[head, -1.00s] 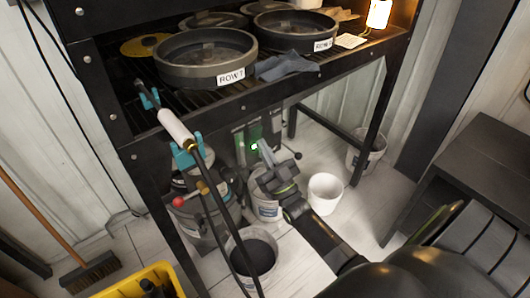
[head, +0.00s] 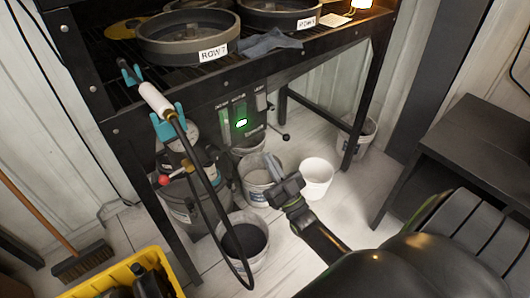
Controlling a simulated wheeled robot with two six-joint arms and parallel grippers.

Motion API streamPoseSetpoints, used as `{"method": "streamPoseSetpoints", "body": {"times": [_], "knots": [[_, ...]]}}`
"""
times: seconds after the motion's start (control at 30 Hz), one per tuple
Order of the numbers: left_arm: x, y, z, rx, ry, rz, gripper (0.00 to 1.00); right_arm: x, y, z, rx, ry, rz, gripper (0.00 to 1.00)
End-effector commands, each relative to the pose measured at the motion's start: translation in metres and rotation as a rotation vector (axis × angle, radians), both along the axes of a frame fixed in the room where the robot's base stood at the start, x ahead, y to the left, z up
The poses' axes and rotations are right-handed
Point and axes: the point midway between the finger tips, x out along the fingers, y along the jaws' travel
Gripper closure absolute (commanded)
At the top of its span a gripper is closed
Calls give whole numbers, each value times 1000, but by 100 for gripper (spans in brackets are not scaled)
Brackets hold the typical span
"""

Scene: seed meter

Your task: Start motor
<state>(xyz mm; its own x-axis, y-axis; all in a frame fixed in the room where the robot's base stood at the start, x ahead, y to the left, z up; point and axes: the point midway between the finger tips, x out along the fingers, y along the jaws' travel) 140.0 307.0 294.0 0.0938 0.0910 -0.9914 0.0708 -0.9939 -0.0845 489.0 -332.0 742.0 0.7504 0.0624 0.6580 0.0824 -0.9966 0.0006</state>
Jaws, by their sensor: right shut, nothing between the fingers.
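A dark control panel (head: 223,120) with small labels hangs under the front of the black bench. A green button (head: 241,123) on it glows brightly. A grey switch box (head: 262,101) sits to its right, and a lever with a round dark knob (head: 285,136) sticks out below. My right gripper (head: 273,163) is shut and empty, below and to the right of the green button, apart from the panel in the picture. It covers part of a white bucket (head: 256,190) behind it. My left gripper is not in view.
Round pans, one labelled ROW 7 (head: 188,45), and a grey cloth (head: 268,43) lie on the bench. A white-handled wand (head: 156,100) with a black hose hangs at the front left. A white bucket (head: 316,177), a bucket of dark material (head: 245,243) and a yellow crate (head: 120,280) stand on the floor.

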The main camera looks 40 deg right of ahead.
Motion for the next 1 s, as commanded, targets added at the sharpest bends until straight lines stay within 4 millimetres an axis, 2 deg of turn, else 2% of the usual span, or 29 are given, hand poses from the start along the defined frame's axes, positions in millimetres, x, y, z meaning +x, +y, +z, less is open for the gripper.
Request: {"method": "streamPoseSetpoints", "body": {"times": [0.03,0.23,0.87,0.93,1.0], "knots": [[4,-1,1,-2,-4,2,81,-3,0,-6,0,2,-1,100],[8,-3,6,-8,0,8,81,-10,-1,-14,1,0,1,100],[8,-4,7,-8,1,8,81,-11,-1,-15,0,3,-1,100],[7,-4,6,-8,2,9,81,-10,-1,-21,0,29,-6,100],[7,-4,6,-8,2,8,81,-9,-2,-36,2,94,-20,100]]}}
